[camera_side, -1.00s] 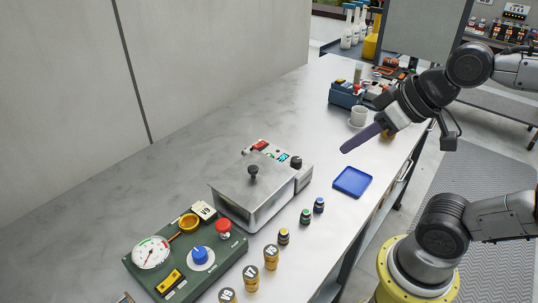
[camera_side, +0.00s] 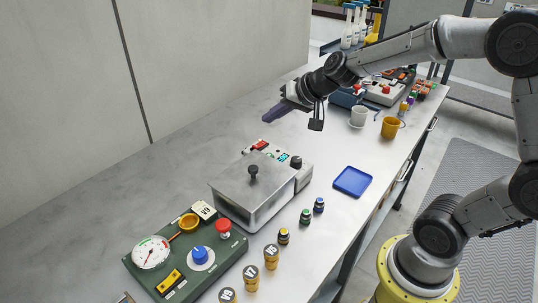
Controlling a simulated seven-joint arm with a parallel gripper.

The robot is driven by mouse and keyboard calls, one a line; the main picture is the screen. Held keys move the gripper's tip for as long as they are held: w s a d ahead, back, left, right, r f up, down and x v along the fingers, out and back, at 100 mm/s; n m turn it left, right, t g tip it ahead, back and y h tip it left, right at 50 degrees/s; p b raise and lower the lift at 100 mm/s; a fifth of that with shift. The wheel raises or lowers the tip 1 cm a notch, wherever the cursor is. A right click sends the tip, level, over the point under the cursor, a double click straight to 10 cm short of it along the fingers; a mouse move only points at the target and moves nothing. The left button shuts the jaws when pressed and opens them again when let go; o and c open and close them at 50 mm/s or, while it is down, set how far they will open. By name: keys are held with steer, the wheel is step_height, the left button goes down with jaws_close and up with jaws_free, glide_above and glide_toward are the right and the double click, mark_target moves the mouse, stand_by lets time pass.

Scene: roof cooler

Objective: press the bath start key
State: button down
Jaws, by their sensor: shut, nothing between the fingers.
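The bath (camera_side: 245,206) is a metal box on the bench, with a flat lid and a black knob (camera_side: 253,170) on it. Its control panel (camera_side: 271,152) runs along the back edge, with a red display, a cyan display and small keys. The keys are too small to tell which one is the start key. A black dial (camera_side: 296,161) is at the panel's right end. My gripper (camera_side: 268,118) is above the bench behind the panel, apart from it. Its purple fingers are shut and empty, pointing left and down.
A green board (camera_side: 238,241) with a gauge and knobs is at the front left. A blue tray (camera_side: 352,181), small dark bottles (camera_side: 305,216) and numbered yellow weights (camera_side: 250,278) lie near the right edge. A white cup (camera_side: 358,117) and yellow mug (camera_side: 391,127) stand behind.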

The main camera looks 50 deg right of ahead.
stand_by(0.3)
steer(key=shift+f, duration=4.4)
steer(key=shift+f, duration=0.1)
steer(key=shift+f, duration=0.35)
steer(key=shift+f, duration=0.45)
steer(key=shift+r, duration=0.9)
